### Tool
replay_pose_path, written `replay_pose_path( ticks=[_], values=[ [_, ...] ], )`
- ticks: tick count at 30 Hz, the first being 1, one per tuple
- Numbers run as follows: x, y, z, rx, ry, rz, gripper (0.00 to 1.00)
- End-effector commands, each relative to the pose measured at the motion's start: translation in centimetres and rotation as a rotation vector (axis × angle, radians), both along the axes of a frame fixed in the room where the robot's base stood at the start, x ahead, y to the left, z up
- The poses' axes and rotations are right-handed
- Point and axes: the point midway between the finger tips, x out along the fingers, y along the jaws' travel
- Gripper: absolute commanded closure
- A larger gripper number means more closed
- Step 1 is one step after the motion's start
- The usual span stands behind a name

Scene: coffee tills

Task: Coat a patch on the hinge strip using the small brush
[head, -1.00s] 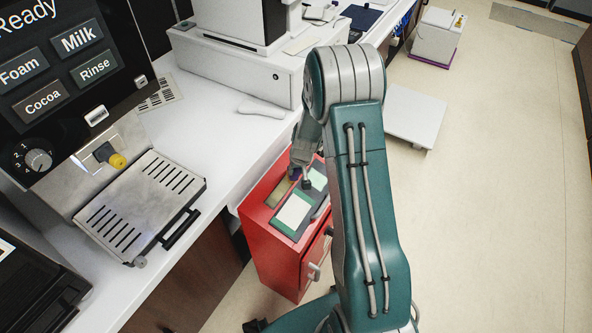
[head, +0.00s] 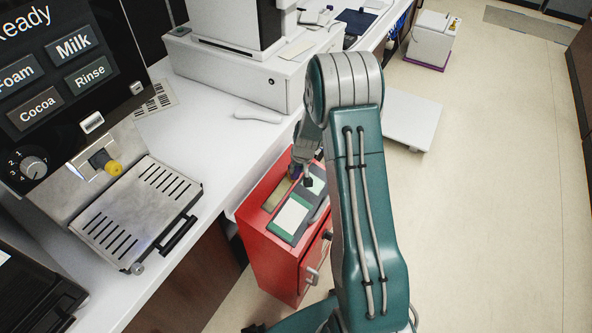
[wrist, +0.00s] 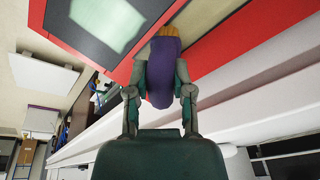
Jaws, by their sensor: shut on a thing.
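My gripper (wrist: 161,66) is shut on a purple-handled thing, which I take for the small brush (wrist: 160,82). A tan tip shows at its far end, close to a tan strip (wrist: 200,22) set in a red surface. In the head view this strip (head: 278,196), likely the hinge strip, lies on top of a red cabinet (head: 262,238). My gripper (head: 303,172) is low over the cabinet's far end. Whether the bristles touch the strip I cannot tell. Any coating on the strip is too small to make out.
A dark, green-edged board (head: 283,235) with pale patches lies beside the strip. The white counter (head: 205,120) runs along the cabinet's left, with a coffee machine (head: 60,75) and a spoon-like white thing (head: 258,115). The floor to the right is open.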

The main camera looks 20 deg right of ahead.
Motion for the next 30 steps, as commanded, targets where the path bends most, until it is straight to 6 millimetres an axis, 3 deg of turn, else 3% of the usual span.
replay_pose_path(
  ticks=[14, 30],
  values=[
    [0.1, -0.1, -0.1, 0.0, -0.001, 0.0, 1.0],
    [1.5, -2.1, -0.1, 0.0, 0.0, 0.0, 1.0]
  ],
)
